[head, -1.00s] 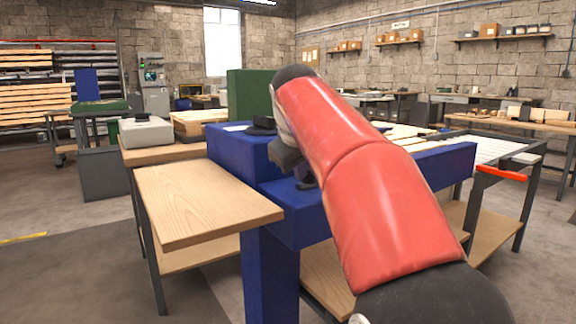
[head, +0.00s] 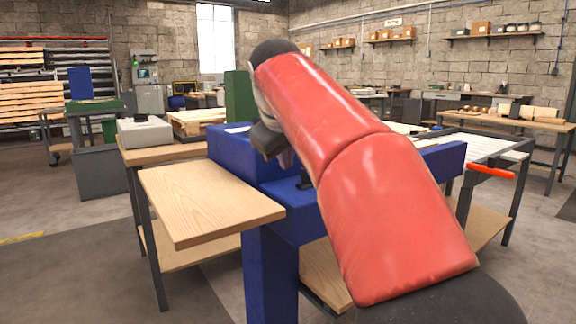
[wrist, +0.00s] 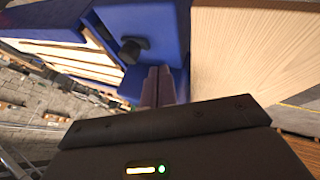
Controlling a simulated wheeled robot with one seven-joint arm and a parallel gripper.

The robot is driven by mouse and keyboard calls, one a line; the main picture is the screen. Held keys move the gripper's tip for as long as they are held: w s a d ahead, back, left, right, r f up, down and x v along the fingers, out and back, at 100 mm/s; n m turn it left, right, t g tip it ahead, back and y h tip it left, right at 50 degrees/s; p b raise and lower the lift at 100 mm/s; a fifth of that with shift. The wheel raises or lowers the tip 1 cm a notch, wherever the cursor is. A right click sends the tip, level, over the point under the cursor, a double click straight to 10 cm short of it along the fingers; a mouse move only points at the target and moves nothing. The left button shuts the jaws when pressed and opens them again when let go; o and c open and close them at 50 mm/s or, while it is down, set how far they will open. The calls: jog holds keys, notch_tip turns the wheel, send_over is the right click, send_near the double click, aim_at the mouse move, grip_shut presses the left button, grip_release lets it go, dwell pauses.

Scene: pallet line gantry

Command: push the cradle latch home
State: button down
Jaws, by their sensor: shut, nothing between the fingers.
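A small black knob (wrist: 132,50), which appears to be the latch, stands on a blue surface in the wrist view. A small dark piece (head: 305,181) on the blue beam in the head view may be the same part. I cannot tell how far in it sits. My gripper (wrist: 159,70) is shut and empty. Its fingertips lie just beside the knob in the wrist picture, and I cannot tell whether they touch. In the head view my gripper's dark body (head: 266,140) hangs over the blue block (head: 228,150), and my red arm hides part of the beam.
A wooden board (head: 205,200) juts out left of the blue beam (head: 425,165), and also fills the right of the wrist view (wrist: 235,50). A green block (head: 238,98) stands behind. A red handle (head: 490,171) is at right. Bare floor lies at front left.

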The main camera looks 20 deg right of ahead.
jog(key=v, duration=0.4)
jog(key=shift+p, duration=0.3)
jog(key=s+a+f+m+g+y+p, duration=0.1)
jog(key=s+f+m, duration=0.3)
jog(key=s+f, duration=2)
notch_tip(320, 180, down, 4)
jog(key=shift+a+m+y+p, duration=0.3)
jog(key=shift+y+p, duration=0.2)
jog(key=shift+y, duration=0.4)
